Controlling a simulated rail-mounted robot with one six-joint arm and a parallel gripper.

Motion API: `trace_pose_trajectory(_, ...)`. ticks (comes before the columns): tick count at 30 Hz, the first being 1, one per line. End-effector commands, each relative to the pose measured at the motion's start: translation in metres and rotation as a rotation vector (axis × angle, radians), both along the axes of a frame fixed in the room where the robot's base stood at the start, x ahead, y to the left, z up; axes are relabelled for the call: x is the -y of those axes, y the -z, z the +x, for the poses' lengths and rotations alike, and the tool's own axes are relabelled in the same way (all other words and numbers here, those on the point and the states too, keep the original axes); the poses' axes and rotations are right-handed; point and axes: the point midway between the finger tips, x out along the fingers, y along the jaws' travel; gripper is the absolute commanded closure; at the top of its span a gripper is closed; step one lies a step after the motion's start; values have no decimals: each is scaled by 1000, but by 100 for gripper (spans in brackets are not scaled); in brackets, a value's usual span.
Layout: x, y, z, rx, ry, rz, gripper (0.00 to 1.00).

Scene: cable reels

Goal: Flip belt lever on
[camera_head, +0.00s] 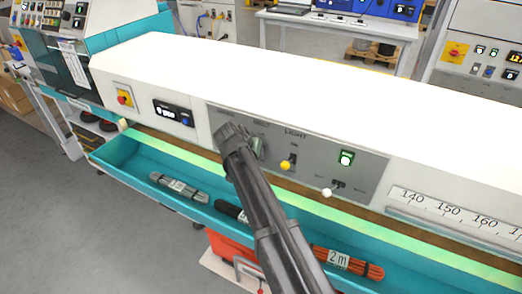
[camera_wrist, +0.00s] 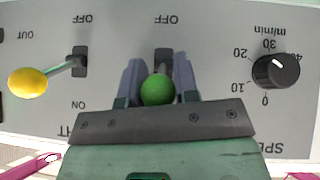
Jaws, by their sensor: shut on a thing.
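The belt lever shows in the wrist view as a green ball knob (camera_wrist: 158,90) on a short stem, rising from a dark slot beside an upside-down OFF label. My gripper (camera_wrist: 160,78) has one finger on each side of the knob and stem, shut on it. In the head view, my gripper (camera_head: 236,138) is at the grey control panel (camera_head: 300,180), left of the LIGHT label, and the arm hides the green knob. I cannot tell exactly how the lever is tilted; its ON label is hidden behind the gripper.
The yellow-knobbed light lever (camera_head: 286,164) stands close to the right, with a white-knobbed switch (camera_head: 327,192) and a green-lit button (camera_head: 346,158) beyond. A black speed dial (camera_wrist: 276,72) sits on the other side. Below, a teal tray (camera_head: 150,178) holds cable bundles.

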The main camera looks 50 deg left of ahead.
Motion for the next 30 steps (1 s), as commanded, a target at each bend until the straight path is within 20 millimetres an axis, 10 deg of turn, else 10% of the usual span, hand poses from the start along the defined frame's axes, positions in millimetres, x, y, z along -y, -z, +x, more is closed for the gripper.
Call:
trace_pose_trajectory(7,-1,-1,1,3,-1,1,100)
trace_pose_trajectory(8,-1,-1,1,3,-1,1,67)
trace_pose_trajectory(11,-1,-1,1,2,0,2,52)
trace_pose_trajectory(22,1,-8,-3,2,0,2,51)
trace_pose_trajectory(30,13,-60,-38,1,-2,1,51)
